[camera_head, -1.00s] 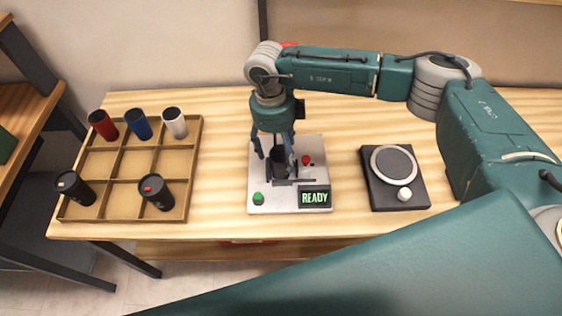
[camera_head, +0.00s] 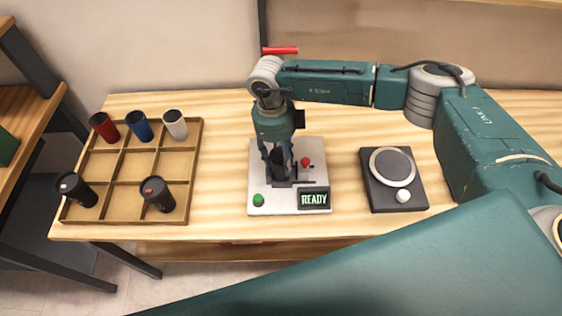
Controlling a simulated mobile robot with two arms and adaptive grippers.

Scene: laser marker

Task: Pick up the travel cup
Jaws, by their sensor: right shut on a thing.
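My right gripper (camera_head: 279,160) points down over the laser marker (camera_head: 258,178), a light plate with a green button, a red knob and a screen reading READY. It is shut on a dark travel cup (camera_head: 279,172), which sits at the marker's fixture. The fingers hide part of the cup, and I cannot tell whether it is lifted off the fixture. My left gripper is not in view.
A wooden divided tray (camera_head: 124,218) at the left holds red, blue and white cups along the back and two black cups in front. A dark device with a round plate (camera_head: 392,167) stands right of the marker. Bare table lies between tray and marker.

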